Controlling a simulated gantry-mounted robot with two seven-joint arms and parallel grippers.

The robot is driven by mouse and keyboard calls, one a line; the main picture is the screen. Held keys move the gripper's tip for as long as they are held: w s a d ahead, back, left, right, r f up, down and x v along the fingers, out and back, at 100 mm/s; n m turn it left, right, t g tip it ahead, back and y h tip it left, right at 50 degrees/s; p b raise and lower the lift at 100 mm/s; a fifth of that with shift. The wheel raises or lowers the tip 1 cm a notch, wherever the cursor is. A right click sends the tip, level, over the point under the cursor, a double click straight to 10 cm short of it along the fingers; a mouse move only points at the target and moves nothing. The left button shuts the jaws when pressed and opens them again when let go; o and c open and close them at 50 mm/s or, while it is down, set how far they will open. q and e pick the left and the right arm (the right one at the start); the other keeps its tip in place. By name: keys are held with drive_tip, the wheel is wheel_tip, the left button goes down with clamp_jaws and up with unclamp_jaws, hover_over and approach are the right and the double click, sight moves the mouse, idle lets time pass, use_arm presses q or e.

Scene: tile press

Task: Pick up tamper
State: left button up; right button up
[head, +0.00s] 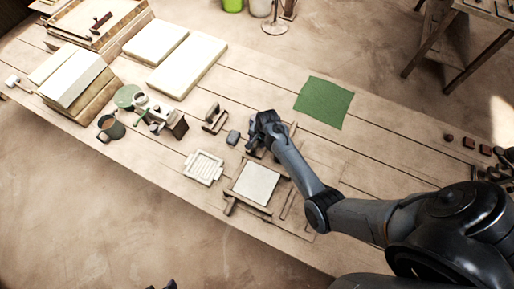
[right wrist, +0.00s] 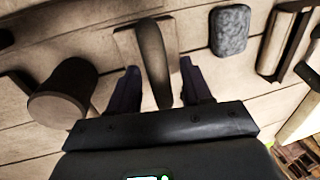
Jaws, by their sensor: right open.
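In the right wrist view, the tamper (right wrist: 152,52) looks like a flat wooden block with a dark, rounded handle. The handle stands between the two fingers of my right gripper (right wrist: 160,67), with a visible gap on each side. The fingers are open and hold nothing. In the head view, my right gripper (head: 262,132) is low over the table and hides most of the tamper. Small dark tips at the bottom edge of the head view may be my left gripper (head: 165,286); its jaws cannot be made out.
A grey block (head: 233,137) lies just left of my right gripper. A wooden frame with a pale sheet (head: 256,184) and a white slatted mould (head: 203,167) lie nearer. A round, dark wooden piece (right wrist: 62,95) stands beside the left finger. A green cloth (head: 323,102) lies behind.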

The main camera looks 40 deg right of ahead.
drive_tip(key=shift+c, duration=0.5)
clamp_jaws()
drive_tip(key=shift+r, duration=0.1)
drive_tip(key=shift+r, duration=0.3)
wheel_tip(320, 180, up, 8)
drive_tip(key=shift+f+p, duration=0.2)
drive_tip(key=shift+p, duration=0.45)
drive_tip(key=shift+r, duration=0.8)
